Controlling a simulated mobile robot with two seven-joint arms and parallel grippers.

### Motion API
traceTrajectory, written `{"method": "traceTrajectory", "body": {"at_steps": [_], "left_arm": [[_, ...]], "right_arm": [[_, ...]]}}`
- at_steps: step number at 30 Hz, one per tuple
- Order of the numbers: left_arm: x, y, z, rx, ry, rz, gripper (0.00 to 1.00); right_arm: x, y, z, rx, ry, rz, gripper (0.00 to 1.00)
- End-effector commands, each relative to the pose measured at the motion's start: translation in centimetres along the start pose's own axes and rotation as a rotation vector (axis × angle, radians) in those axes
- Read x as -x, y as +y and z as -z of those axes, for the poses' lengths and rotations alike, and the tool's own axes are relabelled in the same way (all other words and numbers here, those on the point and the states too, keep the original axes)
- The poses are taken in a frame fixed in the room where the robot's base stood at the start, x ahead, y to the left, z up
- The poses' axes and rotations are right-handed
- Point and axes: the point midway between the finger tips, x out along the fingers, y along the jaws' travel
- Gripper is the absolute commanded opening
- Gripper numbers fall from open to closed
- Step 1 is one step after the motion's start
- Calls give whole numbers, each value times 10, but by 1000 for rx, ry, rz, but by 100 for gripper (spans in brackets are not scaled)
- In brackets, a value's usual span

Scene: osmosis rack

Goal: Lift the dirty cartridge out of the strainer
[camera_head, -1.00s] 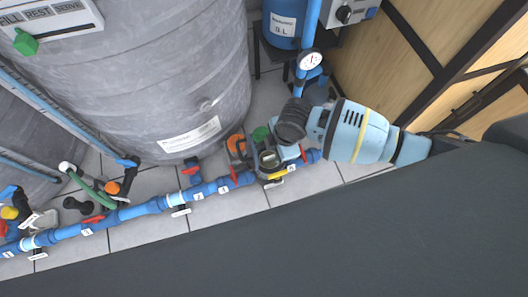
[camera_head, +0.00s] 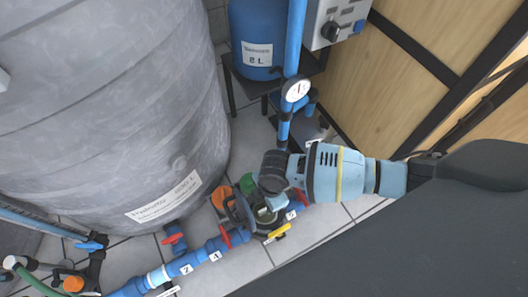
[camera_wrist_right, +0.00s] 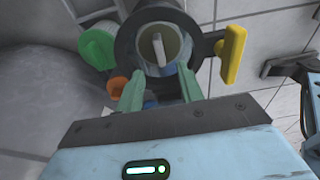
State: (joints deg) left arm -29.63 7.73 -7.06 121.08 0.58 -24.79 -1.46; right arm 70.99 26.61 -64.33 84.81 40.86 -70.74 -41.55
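The strainer (camera_wrist_right: 125,47) is a dark round housing with an open top in the right wrist view. Inside it sits a pale round piece with a light bar across it, apparently the dirty cartridge (camera_wrist_right: 158,45). In the head view the strainer (camera_head: 268,226) sits on the blue pipe line near the floor, partly covered by my right arm. My right gripper (camera_wrist_right: 160,90) has two green fingers spread apart at the near rim of the strainer, with nothing visibly held between them. Whether they touch the rim I cannot tell. My left gripper is not in view.
A yellow handle (camera_wrist_right: 232,55) sticks out right of the strainer. A green round part (camera_wrist_right: 97,47) and an orange part (camera_wrist_right: 118,88) lie left of it. The big grey tank (camera_head: 120,110) stands at the left, and a vertical blue pipe with a gauge (camera_head: 296,90) rises behind.

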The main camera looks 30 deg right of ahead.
Motion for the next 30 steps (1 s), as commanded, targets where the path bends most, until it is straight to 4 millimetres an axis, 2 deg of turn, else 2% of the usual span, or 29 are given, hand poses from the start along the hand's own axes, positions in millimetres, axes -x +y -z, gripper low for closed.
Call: {"method": "traceTrajectory", "body": {"at_steps": [1,7,10,18,21,28,30], "left_arm": [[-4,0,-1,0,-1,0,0],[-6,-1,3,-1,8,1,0],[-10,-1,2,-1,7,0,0],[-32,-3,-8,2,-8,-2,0],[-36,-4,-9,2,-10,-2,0],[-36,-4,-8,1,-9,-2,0],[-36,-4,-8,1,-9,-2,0]], "right_arm": [[-7,0,0,0,0,2,37],[-8,0,0,0,1,-1,37],[-16,0,-1,0,1,0,37],[-51,-2,-5,0,0,2,37],[-59,-2,-5,0,0,0,37],[-58,-1,-5,0,0,-2,37],[-58,-2,-5,0,0,-2,29]]}}
